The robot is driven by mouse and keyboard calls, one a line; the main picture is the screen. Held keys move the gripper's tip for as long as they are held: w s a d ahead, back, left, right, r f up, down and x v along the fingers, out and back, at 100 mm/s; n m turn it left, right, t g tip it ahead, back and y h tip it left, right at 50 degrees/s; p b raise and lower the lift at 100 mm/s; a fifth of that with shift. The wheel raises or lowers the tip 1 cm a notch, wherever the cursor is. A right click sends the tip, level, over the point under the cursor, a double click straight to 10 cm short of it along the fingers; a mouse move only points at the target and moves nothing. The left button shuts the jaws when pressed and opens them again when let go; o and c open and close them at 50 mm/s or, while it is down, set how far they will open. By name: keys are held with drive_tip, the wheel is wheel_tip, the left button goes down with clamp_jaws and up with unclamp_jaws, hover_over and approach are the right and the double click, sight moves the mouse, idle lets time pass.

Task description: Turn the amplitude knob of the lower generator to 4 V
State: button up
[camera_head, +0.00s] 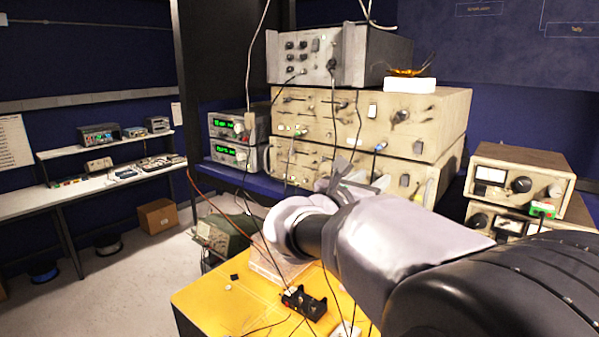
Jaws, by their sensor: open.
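Two beige generators are stacked in the middle. The lower generator (440,185) sits under the upper generator (455,107), and its front carries knobs and cables. My arm comes in from the right, and my gripper (345,178) is in front of the lower generator's face, hiding part of it. My gripper is open, with nothing seen between its fingers. Its fingertips are small here, and I cannot tell whether they touch a knob. I cannot make out the amplitude knob or its scale.
A grey instrument (380,60) and a white block (410,85) sit on the stack. Two small units with green displays (238,127) are at left. Two meter boxes (525,175) stand at right. Cables hang before the panels above a yellow table (215,300).

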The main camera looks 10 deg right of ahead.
drive_tip(key=shift+w+d, duration=0.3)
drive_tip(key=shift+d, duration=0.15)
drive_tip(key=shift+s+a, duration=0.1)
clamp_jaws()
drive_tip(key=shift+f, duration=0.1)
